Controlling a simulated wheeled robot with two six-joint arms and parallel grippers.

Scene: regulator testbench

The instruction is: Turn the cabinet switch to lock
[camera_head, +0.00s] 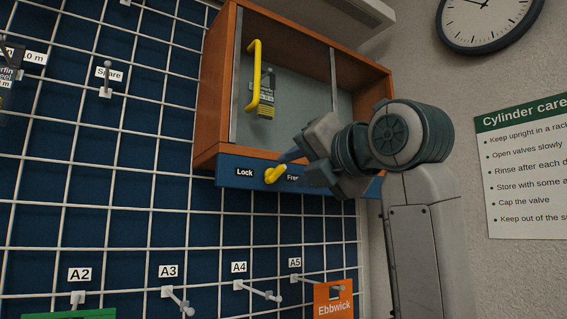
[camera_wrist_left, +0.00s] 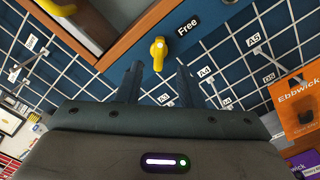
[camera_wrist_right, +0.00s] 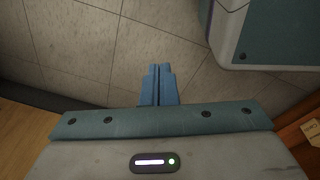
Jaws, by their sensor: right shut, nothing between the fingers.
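The yellow cabinet switch (camera_head: 275,175) sits on the blue strip under the wooden cabinet (camera_head: 211,120), between the "Lock" label (camera_head: 244,172) on its left and the "Free" label (camera_head: 292,179) on its right. My left gripper (camera_head: 303,166) is close to the switch on its right side. In the left wrist view the switch (camera_wrist_left: 158,52) shows just beyond and between the spread fingers of the left gripper (camera_wrist_left: 158,80), which look empty. Contact cannot be told. My right gripper (camera_wrist_right: 159,72) is shut and empty, over the tiled floor and outside the head view.
The cabinet front has a yellow handle (camera_head: 253,75). A wire grid panel (camera_head: 120,150) with hooks fills the left and lower area. An orange "Ebbwick" card (camera_head: 334,302) hangs below. A clock (camera_head: 488,15) and a poster (camera_head: 524,165) are on the right wall.

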